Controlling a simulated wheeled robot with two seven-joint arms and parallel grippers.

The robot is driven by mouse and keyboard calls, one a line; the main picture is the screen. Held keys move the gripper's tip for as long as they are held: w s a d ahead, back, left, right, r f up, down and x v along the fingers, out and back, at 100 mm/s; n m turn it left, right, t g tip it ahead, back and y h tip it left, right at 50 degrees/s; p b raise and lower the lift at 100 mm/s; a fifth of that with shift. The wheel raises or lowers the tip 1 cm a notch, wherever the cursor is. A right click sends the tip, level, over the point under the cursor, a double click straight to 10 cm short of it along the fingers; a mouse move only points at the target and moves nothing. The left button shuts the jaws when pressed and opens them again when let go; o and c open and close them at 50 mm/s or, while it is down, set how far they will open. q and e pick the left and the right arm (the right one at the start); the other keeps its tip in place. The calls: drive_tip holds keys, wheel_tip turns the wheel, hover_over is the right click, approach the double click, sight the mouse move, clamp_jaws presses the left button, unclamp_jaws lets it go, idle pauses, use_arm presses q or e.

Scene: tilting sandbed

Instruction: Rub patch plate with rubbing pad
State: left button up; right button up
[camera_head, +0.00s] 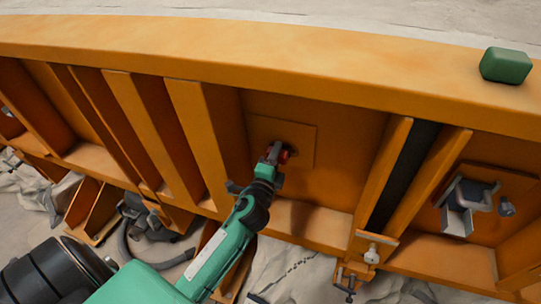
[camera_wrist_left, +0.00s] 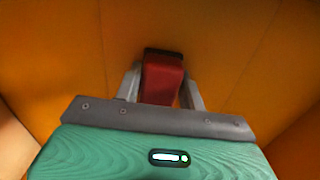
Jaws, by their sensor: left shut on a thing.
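The patch plate (camera_head: 264,127) is a flat, square orange plate on the orange wall between ribs, in the middle of the head view. In the left wrist view the orange surface (camera_wrist_left: 225,30) fills the space beyond the fingers. My left gripper (camera_head: 280,153) is in front of the plate's lower middle. It is shut on the rubbing pad (camera_wrist_left: 162,82), a red block with a dark far end, seen between the two grey fingers. The dark end is at or very close to the plate; I cannot tell whether it touches. My right gripper is not in view.
Orange ribs (camera_head: 190,125) stand left of the plate, and a dark strip between ribs (camera_head: 405,170) stands right. A grey bracket (camera_head: 458,222) is on the wall at the right. A green block (camera_head: 505,65) lies on the top beam (camera_head: 270,62). Pale ground lies below.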

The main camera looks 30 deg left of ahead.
sight(299, 153)
use_arm(q)
drive_tip(key=shift+w+d+b, duration=0.1)
drive_tip(key=shift+w+d, duration=0.15)
drive_tip(key=shift+d, duration=0.7)
drive_tip(key=shift+w+d+b, duration=0.15)
drive_tip(key=shift+w+d, duration=0.05)
drive_tip(key=shift+d, duration=0.8)
drive_tip(key=shift+w+d+b, duration=0.1)
drive_tip(key=shift+w+d, duration=0.15)
drive_tip(key=shift+d, duration=0.7)
drive_tip(key=shift+a, duration=0.15)
